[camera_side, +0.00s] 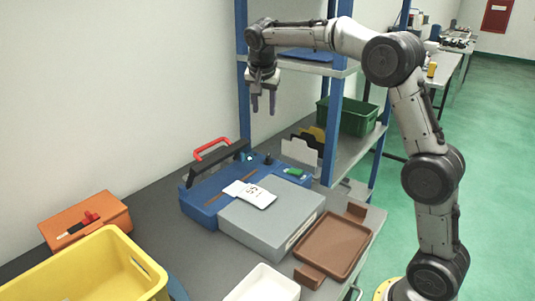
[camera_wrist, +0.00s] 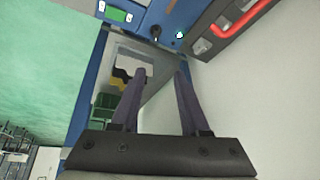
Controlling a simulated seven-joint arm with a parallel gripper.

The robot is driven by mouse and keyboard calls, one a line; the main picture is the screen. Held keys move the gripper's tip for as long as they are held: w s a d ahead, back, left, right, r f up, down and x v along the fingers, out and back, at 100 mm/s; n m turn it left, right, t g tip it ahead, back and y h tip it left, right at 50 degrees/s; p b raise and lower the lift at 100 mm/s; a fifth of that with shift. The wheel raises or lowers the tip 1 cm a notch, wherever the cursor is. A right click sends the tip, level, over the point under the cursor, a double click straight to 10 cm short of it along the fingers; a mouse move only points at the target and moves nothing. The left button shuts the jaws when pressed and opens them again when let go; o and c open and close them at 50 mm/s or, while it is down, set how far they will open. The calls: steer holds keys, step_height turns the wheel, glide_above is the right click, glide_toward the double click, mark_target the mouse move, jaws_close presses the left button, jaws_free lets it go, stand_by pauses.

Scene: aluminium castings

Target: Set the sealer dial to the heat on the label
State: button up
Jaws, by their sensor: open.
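The blue sealer (camera_side: 204,212) sits on the dark bench, with a black bar and a red handle (camera_side: 211,147) at its back left. Its small black dial (camera_side: 268,158) stands on the blue top; it also shows in the wrist view (camera_wrist: 155,32). A green display (camera_side: 294,172) is beside the dial. The white label (camera_side: 249,194) lies across the sealer and the grey block; its printed figures look like 55, but are too small to be sure. My gripper (camera_side: 263,108) is open and empty, pointing down, well above the dial. The dial's pointer setting is not legible.
A grey block (camera_side: 268,226) and a brown tray (camera_side: 333,246) stand in front of the sealer. A yellow crate (camera_side: 145,262), an orange box (camera_side: 82,219) and a white bin (camera_side: 263,284) are nearer. Blue shelf posts (camera_side: 333,105) and a green crate (camera_side: 357,118) are right of the gripper.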

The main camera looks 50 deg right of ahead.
steer(key=g, duration=0.1)
glide_toward(268, 156)
steer(key=x, duration=0.8)
steer(key=shift+w+d+f, duration=0.15)
steer(key=shift+d+f, duration=0.05)
steer(key=shift+c, duration=0.3)
jaws_close()
